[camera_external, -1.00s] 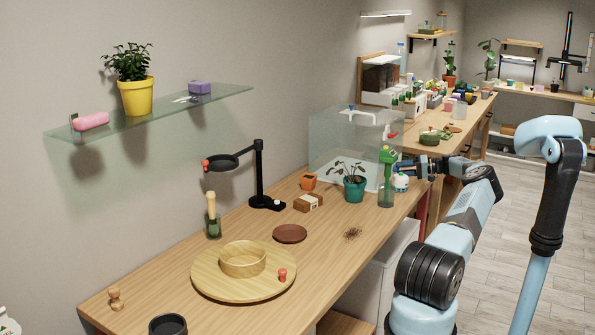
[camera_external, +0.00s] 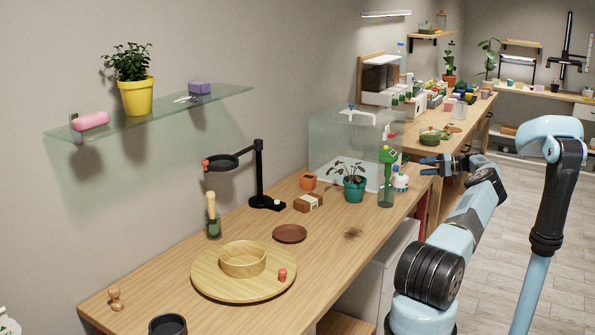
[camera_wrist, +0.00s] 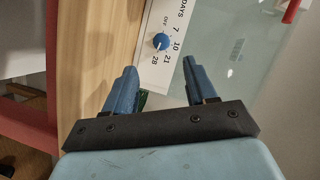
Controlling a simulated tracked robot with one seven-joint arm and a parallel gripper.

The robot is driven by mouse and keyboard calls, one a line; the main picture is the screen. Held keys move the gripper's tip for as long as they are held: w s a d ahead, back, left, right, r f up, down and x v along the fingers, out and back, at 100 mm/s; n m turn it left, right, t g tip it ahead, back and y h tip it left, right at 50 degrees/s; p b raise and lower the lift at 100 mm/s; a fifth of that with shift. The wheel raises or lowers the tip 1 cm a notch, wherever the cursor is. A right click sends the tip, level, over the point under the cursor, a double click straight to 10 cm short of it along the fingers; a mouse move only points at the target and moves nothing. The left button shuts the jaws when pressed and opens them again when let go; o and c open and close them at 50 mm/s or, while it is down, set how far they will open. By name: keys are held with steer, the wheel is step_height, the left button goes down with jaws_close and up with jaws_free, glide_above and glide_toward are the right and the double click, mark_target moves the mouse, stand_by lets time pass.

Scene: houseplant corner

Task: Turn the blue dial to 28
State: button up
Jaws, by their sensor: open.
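The blue dial (camera_wrist: 161,41) sits on a white panel (camera_wrist: 156,70) in the wrist view. Printed marks DAYS, OFF, 7, 10, 21 and 28 stand around it. A small white mark shows on its lower left part, on the side of the 28; its exact setting is hard to read. My gripper (camera_wrist: 158,72) is open and empty, its two blue fingers apart, with the dial beyond the gap between their tips. In the external view my gripper (camera_external: 422,166) is at the right end of the glass tank (camera_external: 335,145). I cannot make out the dial there.
A second wooden bench (camera_external: 465,128) stands behind. The floor (camera_external: 570,230) at right is clear.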

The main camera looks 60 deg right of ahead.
steer(key=shift+v, duration=2)
